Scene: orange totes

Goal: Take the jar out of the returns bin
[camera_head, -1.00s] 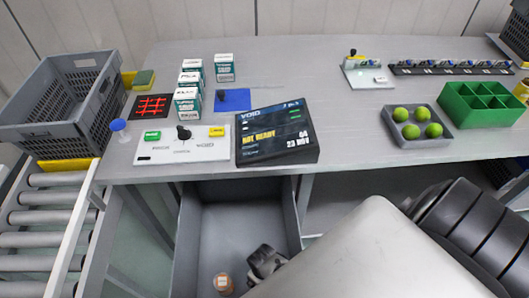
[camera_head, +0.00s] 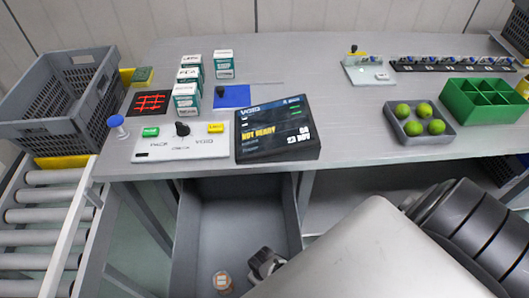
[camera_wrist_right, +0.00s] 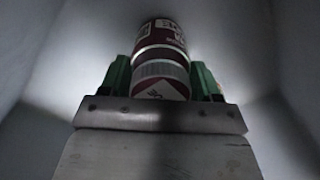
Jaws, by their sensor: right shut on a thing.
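The jar (camera_head: 222,282) is low inside the returns bin (camera_head: 237,225), a deep grey open bin under the front edge of the bench. In the head view only its round, orange-rimmed pale end shows. In the right wrist view the jar (camera_wrist_right: 160,55) is dark red with white label bands. My right gripper (camera_wrist_right: 162,78) is shut on it, one green finger on each side. The grey bin walls surround them. In the head view a dark part of my right gripper (camera_head: 264,264) shows beside the jar; its fingertips are hard to make out. My left gripper is not in view.
Above the bin, the bench edge carries a white button panel (camera_head: 182,143) and a dark display (camera_head: 277,130). Small boxes (camera_head: 188,98), a tray of green balls (camera_head: 419,122) and a green divided box (camera_head: 482,101) stand on the bench. A roller conveyor (camera_head: 45,215) is at left.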

